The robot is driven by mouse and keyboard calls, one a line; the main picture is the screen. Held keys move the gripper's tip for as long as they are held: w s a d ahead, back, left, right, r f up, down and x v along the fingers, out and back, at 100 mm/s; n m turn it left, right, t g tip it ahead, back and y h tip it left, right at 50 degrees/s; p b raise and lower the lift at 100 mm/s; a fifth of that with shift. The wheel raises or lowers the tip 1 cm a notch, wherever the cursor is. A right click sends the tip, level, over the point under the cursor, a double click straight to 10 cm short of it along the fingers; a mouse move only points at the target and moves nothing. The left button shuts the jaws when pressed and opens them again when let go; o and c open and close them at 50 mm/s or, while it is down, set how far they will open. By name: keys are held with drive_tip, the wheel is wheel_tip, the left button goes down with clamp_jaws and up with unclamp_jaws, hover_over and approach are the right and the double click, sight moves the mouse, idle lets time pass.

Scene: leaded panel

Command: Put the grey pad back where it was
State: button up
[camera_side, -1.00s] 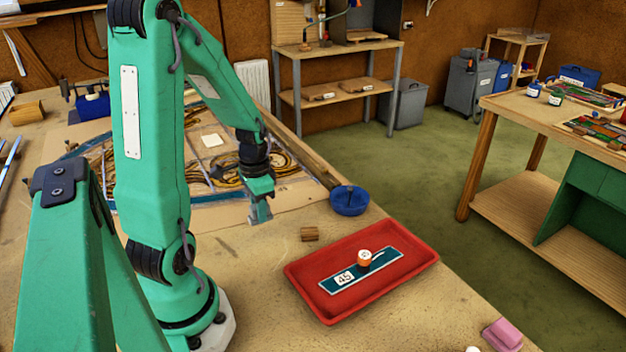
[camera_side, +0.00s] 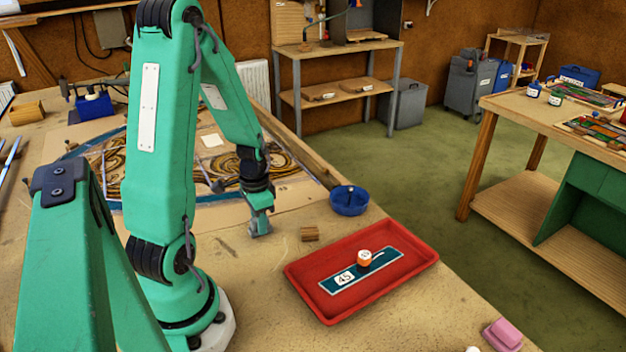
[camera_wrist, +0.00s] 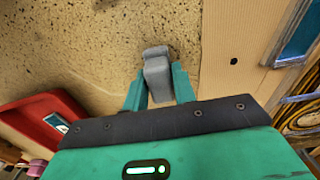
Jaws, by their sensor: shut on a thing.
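My gripper (camera_side: 260,224) is low over the bare table top, left of the small wooden block. In the wrist view, the grey pad (camera_wrist: 156,72) is a rounded grey block between the two green fingers, and my gripper is shut on it. The pad sticks out past the fingertips over the speckled table surface. I cannot tell whether it touches the table. In the side view the pad is too small to make out clearly at the fingertips.
A red tray (camera_side: 408,277) holding a teal strip and an orange-and-white knob stands to the right. A wooden block (camera_side: 309,234) and a blue bowl (camera_side: 350,202) are near the gripper. The leaded panel (camera_side: 129,176) lies behind the arm. Bare table lies in front.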

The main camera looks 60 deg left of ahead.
drive_tip(key=shift+f, duration=0.15)
drive_tip(key=o, duration=0.9)
drive_tip(key=shift+r, duration=6.2)
drive_tip(key=shift+s+d+r+t, duration=0.1)
drive_tip(key=shift+d+r+t, duration=0.85)
drive_tip(key=shift+d+r, duration=1.65)
drive_tip(key=shift+s+d+r+t, duration=0.1)
drive_tip(key=shift+d+r+t, duration=0.95)
drive_tip(key=shift+d, duration=2.9)
drive_tip(key=shift+d+r+t, duration=0.8)
drive_tip(key=shift+d+r, duration=1.2)
drive_tip(key=shift+d, duration=1.25)
